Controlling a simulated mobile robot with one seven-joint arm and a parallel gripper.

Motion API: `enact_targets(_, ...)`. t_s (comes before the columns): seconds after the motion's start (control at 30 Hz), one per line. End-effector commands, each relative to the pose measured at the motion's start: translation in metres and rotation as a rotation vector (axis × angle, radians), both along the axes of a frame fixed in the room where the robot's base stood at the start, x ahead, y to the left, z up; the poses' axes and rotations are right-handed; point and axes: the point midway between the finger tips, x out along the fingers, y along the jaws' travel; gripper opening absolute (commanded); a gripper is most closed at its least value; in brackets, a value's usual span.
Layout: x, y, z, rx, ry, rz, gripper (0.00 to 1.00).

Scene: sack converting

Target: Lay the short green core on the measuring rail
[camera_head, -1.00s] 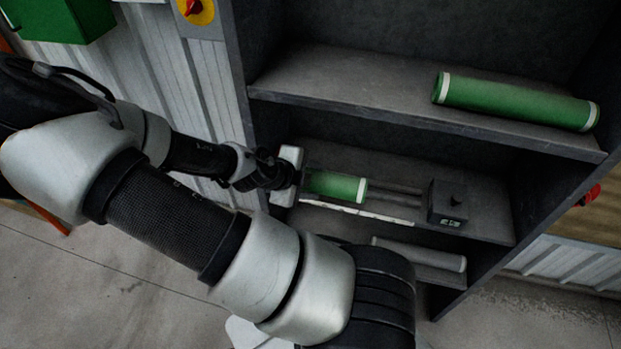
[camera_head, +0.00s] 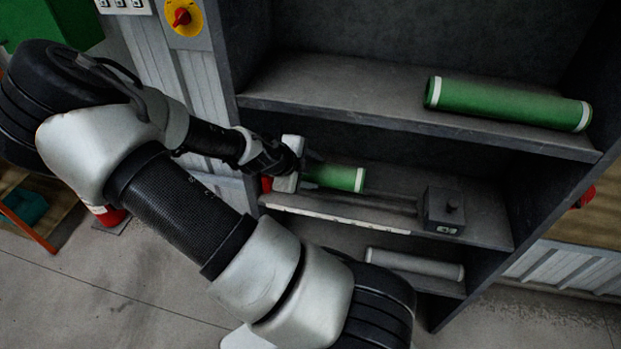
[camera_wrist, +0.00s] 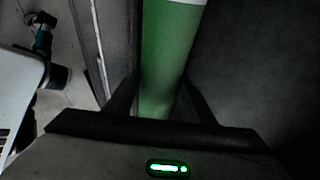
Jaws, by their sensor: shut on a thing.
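The short green core (camera_head: 340,178), with a white band at its right end, is held level over the middle shelf. My gripper (camera_head: 306,176) is shut on its left part; in the wrist view the core (camera_wrist: 168,55) lies between both fingers (camera_wrist: 163,88). The measuring rail (camera_head: 385,204) on that shelf has dark rods, a dark block (camera_head: 443,209) at its right and a white scale strip (camera_head: 335,218) in front. The core appears slightly above or behind the rods; I cannot tell whether it touches them. My gripper hides its left end.
A long green core (camera_head: 508,103) lies on the upper shelf (camera_head: 330,90), above and right of my gripper. A grey core (camera_head: 414,264) lies on the lower shelf. The rack's left upright (camera_head: 228,75) stands close to my wrist.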

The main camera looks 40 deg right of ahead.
Motion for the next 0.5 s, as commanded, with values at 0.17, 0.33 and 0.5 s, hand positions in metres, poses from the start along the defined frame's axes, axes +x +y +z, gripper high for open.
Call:
enact_targets(0.17, 0.01, -0.011, -0.002, 0.0, -0.002, -0.002, 0.16)
enact_targets(0.33, 0.018, -0.022, -0.004, -0.001, -0.003, 0.0, 0.16)
enact_targets(0.5, 0.017, -0.02, -0.021, -0.001, 0.0, 0.0, 0.16)
